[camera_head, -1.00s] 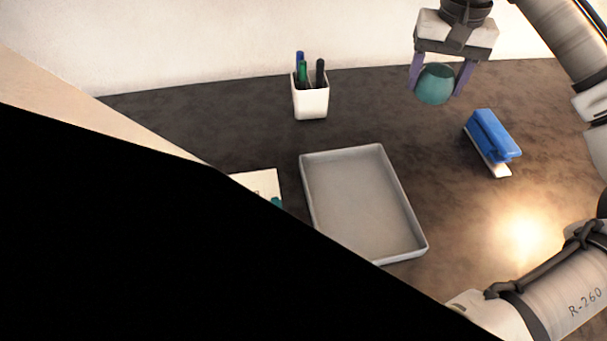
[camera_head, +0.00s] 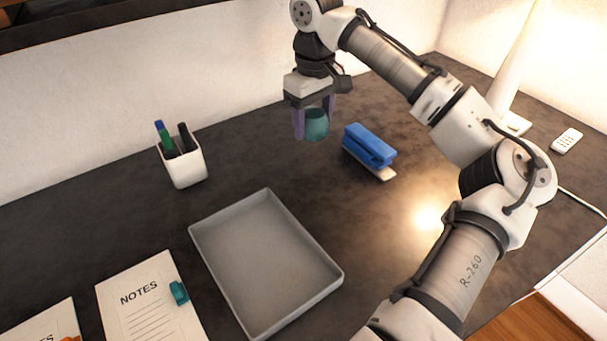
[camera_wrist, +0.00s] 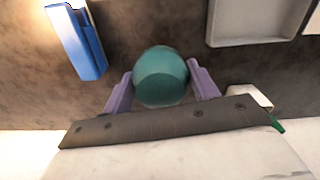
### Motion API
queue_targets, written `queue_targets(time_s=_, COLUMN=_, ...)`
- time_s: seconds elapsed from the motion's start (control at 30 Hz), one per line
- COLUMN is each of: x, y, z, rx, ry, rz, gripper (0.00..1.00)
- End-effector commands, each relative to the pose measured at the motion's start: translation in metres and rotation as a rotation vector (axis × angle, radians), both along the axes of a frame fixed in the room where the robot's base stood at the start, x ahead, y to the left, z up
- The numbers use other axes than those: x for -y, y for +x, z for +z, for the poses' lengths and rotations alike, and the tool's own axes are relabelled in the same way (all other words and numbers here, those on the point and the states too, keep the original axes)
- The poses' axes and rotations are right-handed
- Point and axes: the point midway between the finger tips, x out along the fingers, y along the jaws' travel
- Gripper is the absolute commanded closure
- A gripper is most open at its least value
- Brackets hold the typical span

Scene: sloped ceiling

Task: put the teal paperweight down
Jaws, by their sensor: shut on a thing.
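The teal paperweight (camera_head: 317,125) is a rounded piece with a flat facet, held between the purple fingers of my gripper (camera_head: 315,122) in the head view. My gripper is shut on it and points down. In the wrist view the paperweight (camera_wrist: 160,77) sits between both fingertips of my gripper (camera_wrist: 161,85). It appears to be above the dark desk, left of the blue stapler; the exact gap beneath it is hard to tell.
A blue stapler (camera_head: 369,147) lies just right of my gripper. An empty grey tray (camera_head: 208,262) lies in front. A white pen cup (camera_head: 187,168) stands left. Desk between cup and stapler is clear.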

Motion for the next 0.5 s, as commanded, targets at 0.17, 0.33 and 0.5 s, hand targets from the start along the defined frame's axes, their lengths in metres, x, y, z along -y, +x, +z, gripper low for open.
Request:
queue_targets(time_s=0.17, x=0.001, y=-0.001, z=-0.047, rx=-0.001, ry=-0.001, rz=-0.001, gripper=0.76)
queue_targets(time_s=0.33, x=0.0, y=-0.001, z=-0.086, rx=0.0, ry=-0.001, rz=-0.002, gripper=0.76)
queue_targets(time_s=0.5, x=0.0, y=0.0, z=-0.105, rx=0.001, ry=0.001, rz=-0.002, gripper=0.76)
